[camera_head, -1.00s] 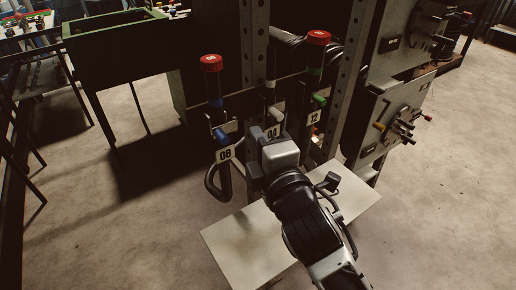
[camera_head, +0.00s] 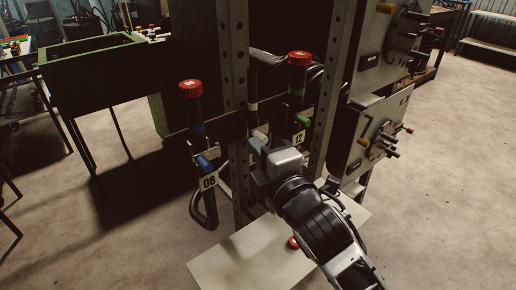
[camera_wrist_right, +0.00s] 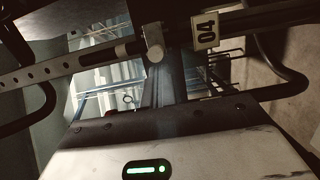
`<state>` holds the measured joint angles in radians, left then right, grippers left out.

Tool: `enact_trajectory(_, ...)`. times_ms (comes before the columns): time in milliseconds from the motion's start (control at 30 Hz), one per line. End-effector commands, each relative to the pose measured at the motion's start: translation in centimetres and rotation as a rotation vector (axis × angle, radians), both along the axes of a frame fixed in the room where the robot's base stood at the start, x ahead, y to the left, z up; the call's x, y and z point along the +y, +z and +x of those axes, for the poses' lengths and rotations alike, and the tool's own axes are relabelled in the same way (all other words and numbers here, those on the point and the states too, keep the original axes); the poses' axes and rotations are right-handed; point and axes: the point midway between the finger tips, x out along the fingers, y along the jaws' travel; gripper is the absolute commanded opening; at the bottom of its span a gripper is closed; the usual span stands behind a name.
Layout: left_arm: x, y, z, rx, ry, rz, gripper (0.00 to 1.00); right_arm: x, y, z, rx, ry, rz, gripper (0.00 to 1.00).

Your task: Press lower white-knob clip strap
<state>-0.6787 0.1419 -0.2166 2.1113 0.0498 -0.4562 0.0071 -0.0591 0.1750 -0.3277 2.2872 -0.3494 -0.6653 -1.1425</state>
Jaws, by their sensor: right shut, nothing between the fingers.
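The white-knob clip strap belongs to the middle station. Its pale round knob (camera_wrist_right: 154,48) shows at upper centre in the right wrist view, just left of the 04 label (camera_wrist_right: 205,30). In the head view a pale part (camera_head: 259,136) shows just behind my right gripper, which hides most of that station. My right gripper (camera_head: 262,160) is shut and empty in front of the rack. Its fingertips are hidden, so I cannot tell whether they touch the strap. My left gripper is not in view.
A red-capped hose with blue clip (camera_head: 205,163) stands at left, above the 08 label (camera_head: 208,182). Another with green clip (camera_head: 302,121) stands at right by the 12 label (camera_head: 299,139). A panel with levers (camera_head: 380,140) stands right.

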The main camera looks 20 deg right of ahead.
Motion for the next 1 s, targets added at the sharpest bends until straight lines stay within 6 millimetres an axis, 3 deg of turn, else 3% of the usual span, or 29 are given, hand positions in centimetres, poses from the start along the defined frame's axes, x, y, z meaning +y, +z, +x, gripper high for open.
enact_trajectory(1000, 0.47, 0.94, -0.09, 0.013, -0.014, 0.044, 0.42, -0.55, 0.08, -0.2, 0.002, 0.218, -0.005, 0.0)
